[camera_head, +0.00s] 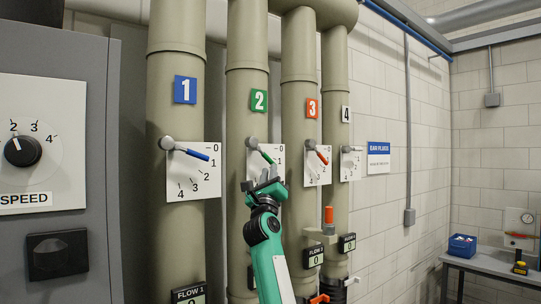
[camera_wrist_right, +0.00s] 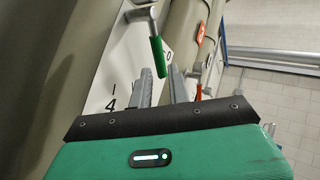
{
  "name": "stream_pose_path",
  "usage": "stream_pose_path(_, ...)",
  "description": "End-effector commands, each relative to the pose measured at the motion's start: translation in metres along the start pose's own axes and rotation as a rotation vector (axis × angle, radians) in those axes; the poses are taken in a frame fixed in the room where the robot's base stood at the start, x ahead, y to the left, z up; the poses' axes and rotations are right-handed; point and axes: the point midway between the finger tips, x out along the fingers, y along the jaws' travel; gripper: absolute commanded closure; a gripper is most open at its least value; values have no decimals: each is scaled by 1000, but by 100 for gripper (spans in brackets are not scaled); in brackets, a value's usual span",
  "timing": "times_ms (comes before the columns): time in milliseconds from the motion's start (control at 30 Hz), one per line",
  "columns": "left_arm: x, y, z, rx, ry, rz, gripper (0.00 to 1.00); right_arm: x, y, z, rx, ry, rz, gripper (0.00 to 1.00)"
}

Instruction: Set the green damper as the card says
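The green damper lever (camera_head: 265,156) is on the second pipe, below the green plate marked 2 (camera_head: 259,100). It points right and a little down from its pivot, near the upper marks of its white dial (camera_head: 280,163); the exact mark is hard to read. My right gripper (camera_head: 262,181) is just below the lever. In the right wrist view its two fingers (camera_wrist_right: 162,82) are apart, and the green handle (camera_wrist_right: 158,56) ends near the gap between their tips. I cannot tell whether they touch. The lower dial is hidden behind the gripper. My left gripper is not in view. No card with a legible setting shows.
Blue (camera_head: 197,154), orange (camera_head: 321,157) and grey (camera_head: 351,149) levers sit on neighbouring pipes. A grey cabinet with a speed knob (camera_head: 22,151) stands left. An orange-topped fitting (camera_head: 328,216) juts out right of my arm. A blue-headed sign (camera_head: 378,157) hangs on the wall.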

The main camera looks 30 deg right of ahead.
Motion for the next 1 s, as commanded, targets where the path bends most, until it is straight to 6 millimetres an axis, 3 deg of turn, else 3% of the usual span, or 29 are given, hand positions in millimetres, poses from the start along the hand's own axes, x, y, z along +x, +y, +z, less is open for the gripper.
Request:
stream_pose_path(100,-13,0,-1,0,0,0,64,25,-2,2,-2,1,0,82)
stream_pose_path(333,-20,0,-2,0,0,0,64,48,-1,1,-2,0,-1,82)
stream_pose_path(733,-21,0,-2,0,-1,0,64,54,0,0,-1,-1,0,82)
stream_pose_path(867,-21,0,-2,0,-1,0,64,54,0,0,-1,-1,0,100)
stream_pose_path(1000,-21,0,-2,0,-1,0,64,54,0,0,-1,-1,0,100)
